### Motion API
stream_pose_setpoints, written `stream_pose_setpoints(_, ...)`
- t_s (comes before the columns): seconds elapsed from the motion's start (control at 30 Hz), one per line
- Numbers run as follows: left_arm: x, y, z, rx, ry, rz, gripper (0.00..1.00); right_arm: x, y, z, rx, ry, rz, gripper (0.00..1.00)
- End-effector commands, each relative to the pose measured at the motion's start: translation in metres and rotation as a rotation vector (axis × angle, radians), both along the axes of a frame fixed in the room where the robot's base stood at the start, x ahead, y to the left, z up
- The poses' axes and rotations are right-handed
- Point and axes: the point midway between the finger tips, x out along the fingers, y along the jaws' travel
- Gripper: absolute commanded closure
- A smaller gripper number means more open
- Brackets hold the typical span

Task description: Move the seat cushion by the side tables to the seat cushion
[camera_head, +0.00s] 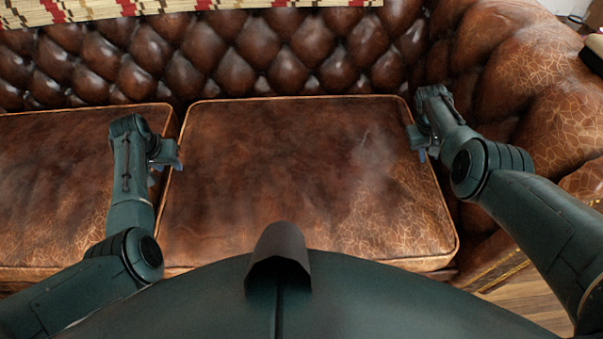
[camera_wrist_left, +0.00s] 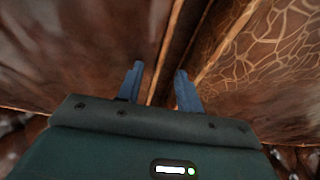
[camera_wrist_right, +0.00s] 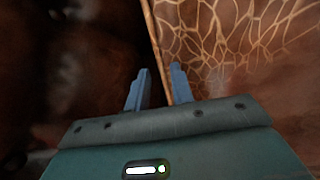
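The middle seat cushion (camera_head: 300,180) is brown cracked leather with light piping and lies flat on the sofa. A second leather seat cushion (camera_head: 55,190) lies beside it on the left. My left gripper (camera_head: 176,160) is over the seam between the two cushions. In the left wrist view its fingers (camera_wrist_left: 158,85) are apart, on either side of the middle cushion's edge. My right gripper (camera_head: 420,148) is at the middle cushion's right edge. Its fingers (camera_wrist_right: 158,85) are apart, with the piped edge showing between them. Whether the fingertips touch the leather is unclear.
The tufted sofa backrest (camera_head: 235,60) rises behind the cushions. A bulky sofa armrest (camera_head: 535,80) stands close to my right arm. A patterned throw (camera_head: 110,8) lies along the top of the backrest. Wooden floor (camera_head: 530,297) shows at lower right. No side table is clearly visible.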

Motion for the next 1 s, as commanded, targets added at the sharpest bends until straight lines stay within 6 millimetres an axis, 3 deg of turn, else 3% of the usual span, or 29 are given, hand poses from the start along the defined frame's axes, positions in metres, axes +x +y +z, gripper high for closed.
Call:
stream_pose_setpoints(0.4, 0.0009, 0.0, -0.0026, 0.0, 0.0, 0.0, 0.64, -0.0003, -0.0009, -0.0023, 0.001, -0.001, -0.001, 0.77)
stream_pose_setpoints(0.7, 0.0008, 0.0, -0.0026, 0.0, 0.0, 0.0, 0.87, -0.0005, -0.0008, -0.0025, 0.001, 0.0, -0.001, 1.0)
stream_pose_setpoints(0.87, 0.0007, 0.0, -0.0026, 0.0, 0.0, 0.0, 1.0, -0.0005, -0.0007, -0.0025, 0.001, 0.0, -0.001, 1.0)
stream_pose_setpoints(1.0, 0.0007, -0.0001, -0.0026, 0.0, 0.0, 0.0, 1.0, -0.0006, -0.0006, -0.0026, 0.001, 0.001, -0.001, 1.0)
